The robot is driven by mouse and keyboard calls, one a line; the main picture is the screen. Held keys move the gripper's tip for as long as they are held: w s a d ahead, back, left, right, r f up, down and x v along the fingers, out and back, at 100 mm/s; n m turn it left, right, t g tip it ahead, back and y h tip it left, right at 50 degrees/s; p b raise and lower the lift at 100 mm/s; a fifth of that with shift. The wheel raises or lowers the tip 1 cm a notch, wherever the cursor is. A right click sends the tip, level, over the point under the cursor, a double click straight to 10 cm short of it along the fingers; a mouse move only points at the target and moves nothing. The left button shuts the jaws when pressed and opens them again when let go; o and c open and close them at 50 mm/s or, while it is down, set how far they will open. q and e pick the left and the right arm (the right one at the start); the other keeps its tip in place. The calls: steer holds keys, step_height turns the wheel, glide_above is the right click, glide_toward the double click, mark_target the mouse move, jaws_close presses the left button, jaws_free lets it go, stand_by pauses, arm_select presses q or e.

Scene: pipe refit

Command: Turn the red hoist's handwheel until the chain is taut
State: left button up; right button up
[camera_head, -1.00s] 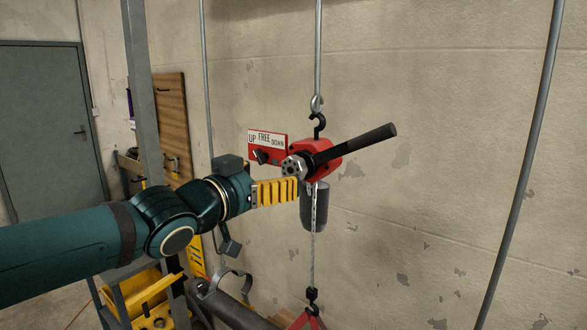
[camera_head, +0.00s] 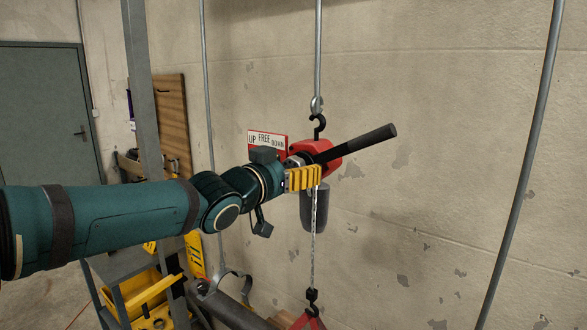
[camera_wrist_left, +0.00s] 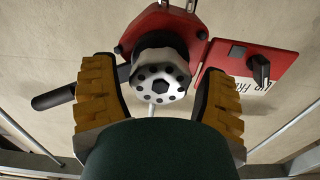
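The red hoist (camera_head: 327,150) hangs from a hook on a vertical pipe, its black lever pointing up to the right. Its metal handwheel (camera_wrist_left: 160,81), a ribbed knob with dark holes, shows in the left wrist view. My left gripper (camera_wrist_left: 160,97) is open, with one yellow finger on each side of the handwheel and visible gaps between. In the head view the left gripper (camera_head: 304,178) covers most of the handwheel. The chain (camera_head: 313,238) runs straight down from the hoist to a lower black hook. My right gripper is not in view.
A red selector plate (camera_head: 267,143) marked UP, FREE, DOWN with a black knob sits left of the hoist. A dark cylinder (camera_head: 315,207) hangs beneath it. A red piece (camera_head: 305,320) is at the lower hook. The wall to the right is clear except for a pipe.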

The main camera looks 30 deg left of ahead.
arm_select(q)
steer(key=c, duration=0.7)
steer(key=shift+c, duration=0.2)
steer(key=shift+f+m+b, duration=0.1)
steer(key=shift+m+b, duration=0.65)
steer(key=shift+m, duration=0.25)
steer(key=m+b, duration=0.1)
steer(key=m, duration=0.2)
steer(key=shift+d+b, duration=0.1)
steer(key=shift+b, duration=0.2)
steer(key=m+b, duration=0.1)
steer(key=m, duration=0.3)
steer(key=shift+m+b, duration=0.35)
steer(key=shift+m, duration=1.25)
steer(key=shift+c, duration=0.2)
steer(key=shift+d, duration=0.1)
